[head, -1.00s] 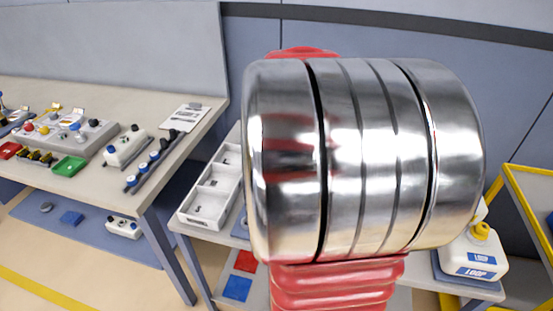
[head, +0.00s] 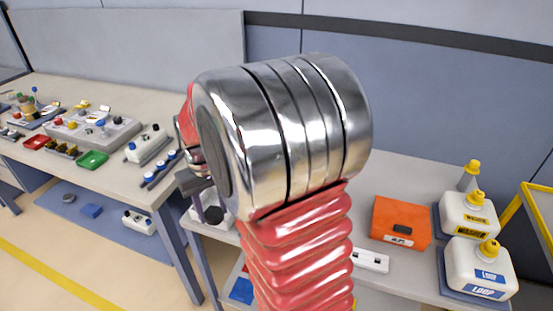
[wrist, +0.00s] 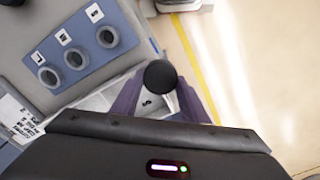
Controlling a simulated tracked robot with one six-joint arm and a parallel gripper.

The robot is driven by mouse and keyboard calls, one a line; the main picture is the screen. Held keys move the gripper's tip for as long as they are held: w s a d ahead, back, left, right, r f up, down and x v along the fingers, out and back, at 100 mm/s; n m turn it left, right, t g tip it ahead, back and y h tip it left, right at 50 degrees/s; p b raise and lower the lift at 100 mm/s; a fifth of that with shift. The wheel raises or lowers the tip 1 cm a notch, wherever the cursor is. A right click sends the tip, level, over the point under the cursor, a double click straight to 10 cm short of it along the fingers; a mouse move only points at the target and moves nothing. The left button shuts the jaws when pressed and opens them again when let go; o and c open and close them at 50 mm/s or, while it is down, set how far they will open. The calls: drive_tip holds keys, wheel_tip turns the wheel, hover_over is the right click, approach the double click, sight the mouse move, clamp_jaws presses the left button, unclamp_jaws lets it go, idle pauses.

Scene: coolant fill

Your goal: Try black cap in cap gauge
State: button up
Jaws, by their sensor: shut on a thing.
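The black cap (wrist: 160,75) sits between the two purple fingers of my gripper (wrist: 161,90) in the wrist view, and my gripper is shut on it. The blue cap gauge (wrist: 103,58) lies on the grey bench to the left of the cap in the wrist view. It has several round grey rings with small white labels. The cap is apart from the gauge, over the white tray. My arm hides the gauge in the head view.
The white compartment tray (wrist: 124,91) lies beneath my gripper. An orange box (head: 400,222), a white socket strip (head: 370,261) and white jugs with yellow caps (head: 478,268) stand on the bench at right. Another table (head: 110,185) with small parts stands at left.

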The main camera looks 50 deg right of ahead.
drive_tip(key=w+a+f+n, duration=0.1)
drive_tip(key=w+a+f, duration=0.1)
drive_tip(key=w+a, duration=0.3)
drive_tip(key=w+a+f+n, duration=0.1)
drive_tip(key=w+a+f, duration=0.1)
drive_tip(key=w+a, duration=0.4)
drive_tip(key=a, duration=0.2)
drive_tip(key=shift+a+f+n, duration=0.3)
drive_tip(key=shift+a+f, duration=0.1)
drive_tip(key=shift+w, duration=0.1)
